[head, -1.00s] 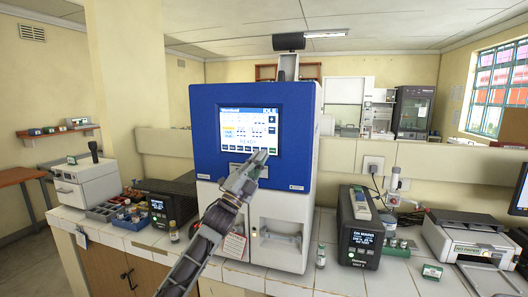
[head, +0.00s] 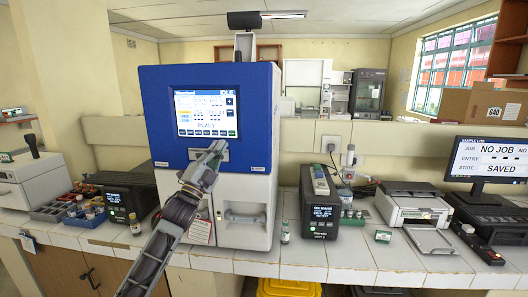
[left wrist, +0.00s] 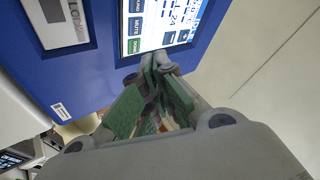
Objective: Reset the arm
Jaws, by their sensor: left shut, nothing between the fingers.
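My left gripper (head: 217,147) is shut and empty. It is raised in front of the blue and white machine (head: 258,110), just below the lower right part of its lit touchscreen (head: 205,108). In the left wrist view, the closed green-padded fingertips (left wrist: 158,72) sit just under the screen (left wrist: 158,22), against the blue front panel in the picture. I cannot tell whether they touch it. My right gripper is not in view.
Vials stand in a rack (head: 52,211) at the left. A dark unit (head: 320,211) and a small vial (head: 285,232) stand right of the machine. A printer (head: 414,208) and a monitor (head: 487,158) showing "SAVED" are further right. The front counter right of centre (head: 345,262) is mostly clear.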

